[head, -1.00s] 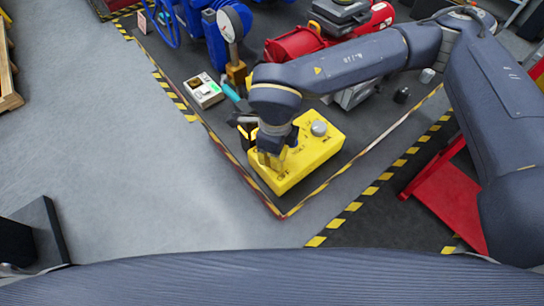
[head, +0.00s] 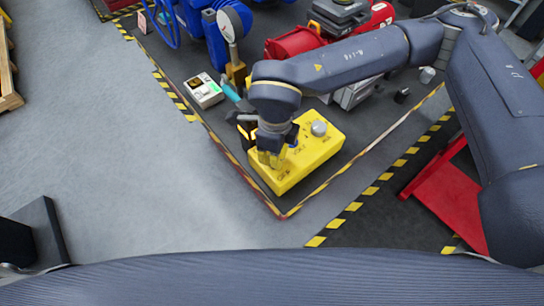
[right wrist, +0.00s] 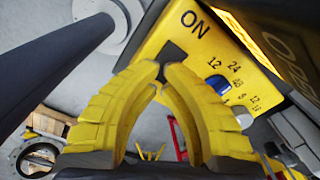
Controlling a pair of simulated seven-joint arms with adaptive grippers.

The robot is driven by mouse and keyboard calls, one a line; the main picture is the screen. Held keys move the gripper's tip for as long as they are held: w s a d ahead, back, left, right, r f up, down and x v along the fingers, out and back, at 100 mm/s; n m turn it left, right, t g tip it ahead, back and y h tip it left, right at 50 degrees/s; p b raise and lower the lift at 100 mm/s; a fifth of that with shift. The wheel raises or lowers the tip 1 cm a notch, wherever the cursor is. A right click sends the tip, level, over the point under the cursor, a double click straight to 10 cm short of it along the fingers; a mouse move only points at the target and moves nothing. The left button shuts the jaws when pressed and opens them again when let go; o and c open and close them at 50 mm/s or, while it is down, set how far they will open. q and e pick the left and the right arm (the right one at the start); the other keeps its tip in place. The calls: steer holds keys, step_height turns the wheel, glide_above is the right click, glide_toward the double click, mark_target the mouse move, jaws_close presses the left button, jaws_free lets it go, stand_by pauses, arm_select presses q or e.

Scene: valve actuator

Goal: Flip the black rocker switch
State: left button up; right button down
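The yellow control box (head: 318,150) lies on the dark floor mat in the head view, with a grey round knob on top. My right gripper (head: 268,162) points down over its left part. In the right wrist view the box face (right wrist: 200,45) carries "ON" and number labels. The black rocker switch (right wrist: 173,53) shows just beyond the yellow fingertips of my right gripper (right wrist: 162,72), partly hidden by them. The fingertips are drawn together with almost no gap and hold nothing visible. Whether they touch the switch, I cannot tell. My left gripper is not in view.
A blue-topped control (right wrist: 218,85) sits beside the rocker switch. A white device (head: 205,92) and a gauge (head: 229,25) stand behind the box to the left. A red machine (head: 298,43) lies behind it. Open grey floor (head: 130,170) spreads to the left.

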steer(key=shift+r, duration=2.8)
